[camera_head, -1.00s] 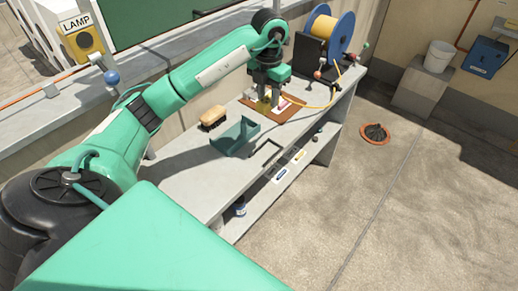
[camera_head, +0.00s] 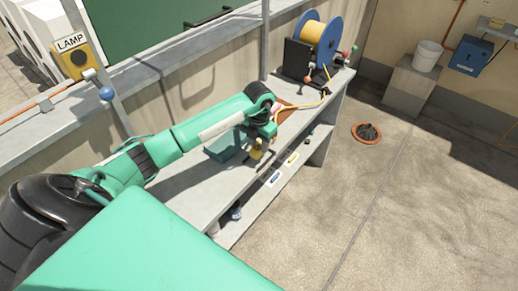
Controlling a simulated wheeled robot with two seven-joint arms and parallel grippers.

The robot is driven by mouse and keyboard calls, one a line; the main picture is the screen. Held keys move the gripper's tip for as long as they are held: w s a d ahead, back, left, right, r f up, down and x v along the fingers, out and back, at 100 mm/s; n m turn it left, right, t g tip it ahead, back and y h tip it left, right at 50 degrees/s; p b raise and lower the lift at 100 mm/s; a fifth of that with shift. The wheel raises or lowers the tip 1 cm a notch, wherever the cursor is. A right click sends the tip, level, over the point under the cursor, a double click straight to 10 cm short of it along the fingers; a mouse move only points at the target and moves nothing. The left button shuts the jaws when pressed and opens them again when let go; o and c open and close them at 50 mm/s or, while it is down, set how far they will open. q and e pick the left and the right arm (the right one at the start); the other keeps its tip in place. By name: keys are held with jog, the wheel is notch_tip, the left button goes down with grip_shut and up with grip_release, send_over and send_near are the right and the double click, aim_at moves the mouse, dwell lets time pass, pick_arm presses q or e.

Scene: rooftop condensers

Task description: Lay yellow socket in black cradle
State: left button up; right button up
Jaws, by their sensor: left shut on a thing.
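My left gripper (camera_head: 259,147) is over the front part of the grey bench (camera_head: 185,190), to the right of the teal tray. It is shut on the yellow socket (camera_head: 256,154), which shows as a small yellow patch between the fingers. A dark shape (camera_head: 266,166) lies close below it near the bench's front edge; it looks like the black cradle, partly hidden by the gripper. I cannot tell whether the socket touches it. My right gripper is not in view.
The teal tray (camera_head: 222,146) is partly behind my left arm. A brown board (camera_head: 287,111) and a yellow cable (camera_head: 303,108) lie further right. The cable spool (camera_head: 322,38) stands at the bench's far end. A shelf below holds small labelled items (camera_head: 274,178).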

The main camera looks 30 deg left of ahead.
aim_at(259, 146)
pick_arm(q)
notch_tip(259, 146, down, 4)
jog(key=shift+r+p, duration=0.25)
jog(key=shift+p, duration=0.1)
jog(key=shift+f, duration=0.2)
jog(key=o, duration=1)
